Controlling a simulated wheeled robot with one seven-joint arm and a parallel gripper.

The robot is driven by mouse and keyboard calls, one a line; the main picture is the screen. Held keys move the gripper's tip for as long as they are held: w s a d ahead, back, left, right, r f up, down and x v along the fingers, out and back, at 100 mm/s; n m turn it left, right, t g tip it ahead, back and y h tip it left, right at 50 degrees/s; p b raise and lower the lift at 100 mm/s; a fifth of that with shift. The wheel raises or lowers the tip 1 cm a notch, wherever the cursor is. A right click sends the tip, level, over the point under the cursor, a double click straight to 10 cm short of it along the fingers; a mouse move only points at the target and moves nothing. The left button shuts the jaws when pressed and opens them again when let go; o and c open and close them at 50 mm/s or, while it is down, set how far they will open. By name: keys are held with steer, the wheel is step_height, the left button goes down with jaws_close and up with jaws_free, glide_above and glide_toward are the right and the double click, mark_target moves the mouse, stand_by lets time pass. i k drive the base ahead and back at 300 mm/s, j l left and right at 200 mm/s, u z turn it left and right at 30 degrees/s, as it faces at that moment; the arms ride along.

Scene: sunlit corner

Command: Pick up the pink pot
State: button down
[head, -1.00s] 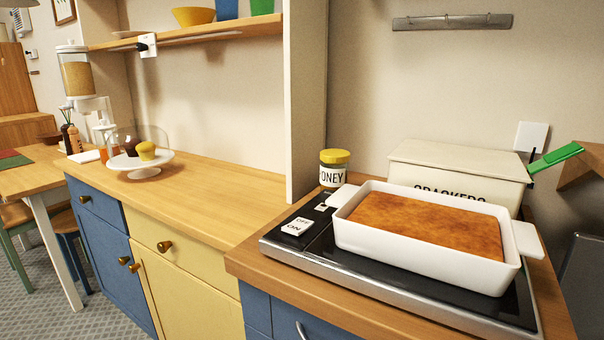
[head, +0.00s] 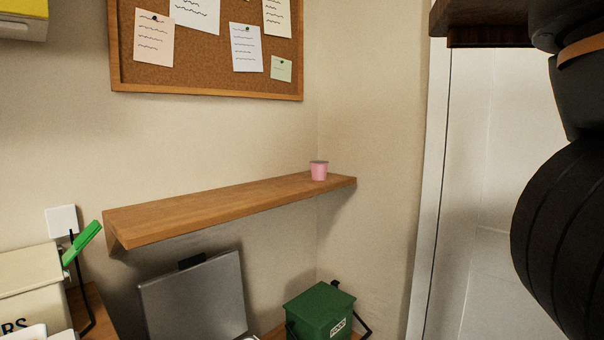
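The pink pot (head: 319,171) is small and stands upright near the right end of a wooden wall shelf (head: 215,207), close to the room's corner. Its top looks greyish, and I cannot make out what is inside. Nothing touches it except the shelf. My gripper is not in view. Only dark parts of my arm show at the right edge, well apart from the pot.
A corkboard (head: 205,50) hangs above. The shelf left of the pot is bare.

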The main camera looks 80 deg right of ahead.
mark_target(318, 168)
steer(key=z, duration=1.75)
